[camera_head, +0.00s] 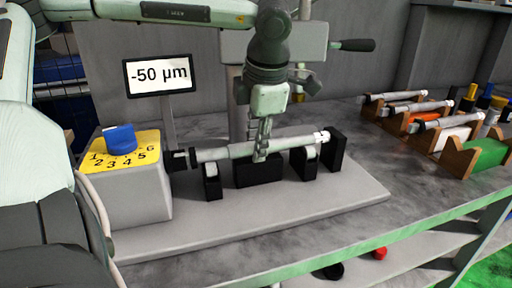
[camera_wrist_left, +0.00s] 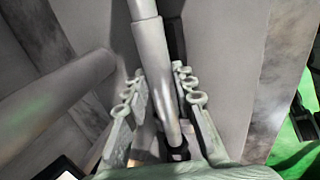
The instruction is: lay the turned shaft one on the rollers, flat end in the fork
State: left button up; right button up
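A pale turned shaft (camera_head: 228,152), stepped in thickness, lies lengthwise along the row of black supports. I cannot tell whether it bears fully on the rollers (camera_head: 212,182). Its left end meets or nearly meets the black fork (camera_head: 181,160); the exact fit is too small to tell. Its right end is by the right supports (camera_head: 304,162). My left gripper (camera_head: 261,152) points down at the shaft's middle. In the wrist view its fingers (camera_wrist_left: 160,88) stand close on both sides of the shaft (camera_wrist_left: 151,50) and seem shut on it. My right gripper is not in view.
A yellow-topped dial box (camera_head: 143,197) with a blue knob (camera_head: 121,139) stands left. A display (camera_head: 160,75) reads -50 µm. A grey handled machine part (camera_head: 352,45) is behind the gripper. Wooden racks (camera_head: 458,160) with more shafts stand at right. The front of the base plate is clear.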

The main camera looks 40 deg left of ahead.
pick_arm(q)
grip_shut()
jog(key=shift+w+r, duration=0.1)
jog(key=shift+r, duration=0.05)
jog(key=shift+r, duration=0.1)
